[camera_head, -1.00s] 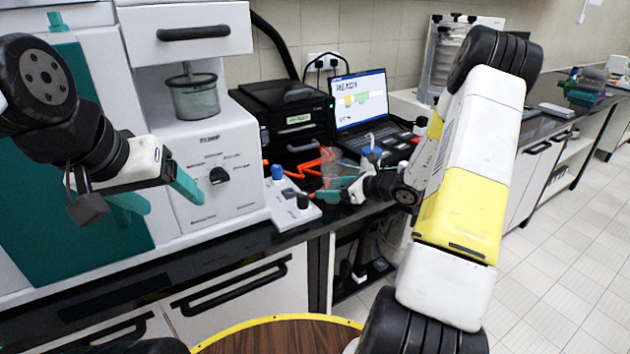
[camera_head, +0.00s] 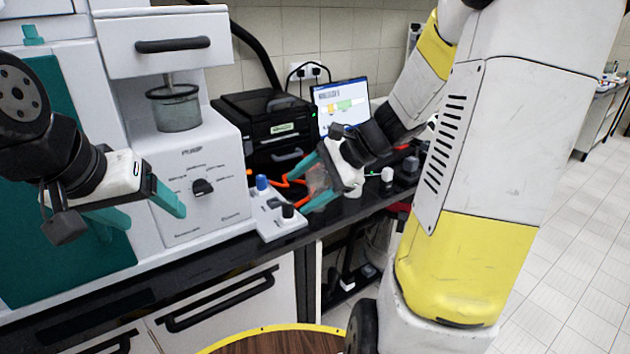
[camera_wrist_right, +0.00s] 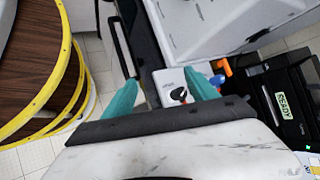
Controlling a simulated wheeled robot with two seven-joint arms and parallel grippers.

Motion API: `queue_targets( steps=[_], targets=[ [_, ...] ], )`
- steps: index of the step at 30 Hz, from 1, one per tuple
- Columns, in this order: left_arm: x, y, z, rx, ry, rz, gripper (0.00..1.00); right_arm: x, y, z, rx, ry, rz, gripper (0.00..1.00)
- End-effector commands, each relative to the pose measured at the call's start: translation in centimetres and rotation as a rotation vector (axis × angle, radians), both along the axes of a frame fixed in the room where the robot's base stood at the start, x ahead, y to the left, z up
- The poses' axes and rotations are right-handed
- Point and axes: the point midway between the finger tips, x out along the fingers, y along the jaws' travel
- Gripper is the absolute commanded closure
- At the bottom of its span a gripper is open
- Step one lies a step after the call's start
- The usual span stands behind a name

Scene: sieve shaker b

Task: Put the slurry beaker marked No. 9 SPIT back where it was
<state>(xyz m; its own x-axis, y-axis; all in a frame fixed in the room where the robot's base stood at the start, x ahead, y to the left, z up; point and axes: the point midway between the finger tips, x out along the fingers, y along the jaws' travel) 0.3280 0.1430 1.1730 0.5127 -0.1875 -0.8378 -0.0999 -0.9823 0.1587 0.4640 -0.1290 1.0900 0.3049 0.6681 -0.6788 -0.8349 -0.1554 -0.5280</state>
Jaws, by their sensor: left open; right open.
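A clear beaker (camera_head: 175,108) with greyish-green contents sits under the stirrer of the white machine in the head view. I cannot read a No. 9 SPIT mark on it. A faint see-through, pinkish shape (camera_head: 318,181) shows between the fingers of my right gripper (camera_head: 307,186); I cannot tell what it is. My right gripper is open over the counter, by a small white box with blue and black knobs (camera_head: 272,208). In the right wrist view its open fingers (camera_wrist_right: 160,80) have that box beyond them. My left gripper (camera_head: 152,217) is open and empty in front of the white machine.
The white machine (camera_head: 215,215) with its dial fills the left of the counter. A black printer-like device (camera_head: 262,112) and a laptop (camera_head: 340,100) stand behind the right gripper. Orange cable-like pieces (camera_head: 290,180) lie near the box. A round wooden table (camera_head: 280,342) is in front.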

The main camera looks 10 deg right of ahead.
Motion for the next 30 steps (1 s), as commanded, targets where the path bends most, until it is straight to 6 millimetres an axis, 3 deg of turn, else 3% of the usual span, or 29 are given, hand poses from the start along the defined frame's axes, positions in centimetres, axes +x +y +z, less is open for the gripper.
queue_targets(
  steps=[3, 6, 12, 18, 30],
  targets=[
    [0.0, 0.0, 0.0, 0.000, 0.000, 0.000, 0.27, -4.6, 1.7, 2.7, -0.243, -0.175, 0.263, 0.33],
    [0.0, 0.0, 0.0, 0.000, 0.000, 0.000, 0.27, -7.9, 1.7, 4.3, -0.444, -0.321, 0.459, 0.33],
    [0.0, 0.0, 0.0, 0.000, 0.000, 0.000, 0.27, -12.1, 0.1, 6.8, -0.790, -0.582, 0.752, 0.33],
    [0.0, 0.0, 0.0, 0.000, 0.000, 0.000, 0.27, -13.5, -1.1, 8.2, -0.966, -0.708, 0.873, 0.33],
    [0.0, 0.0, 0.0, 0.000, 0.000, 0.000, 0.27, -13.6, -1.4, 8.3, -0.988, -0.720, 0.886, 0.33]
  ],
)
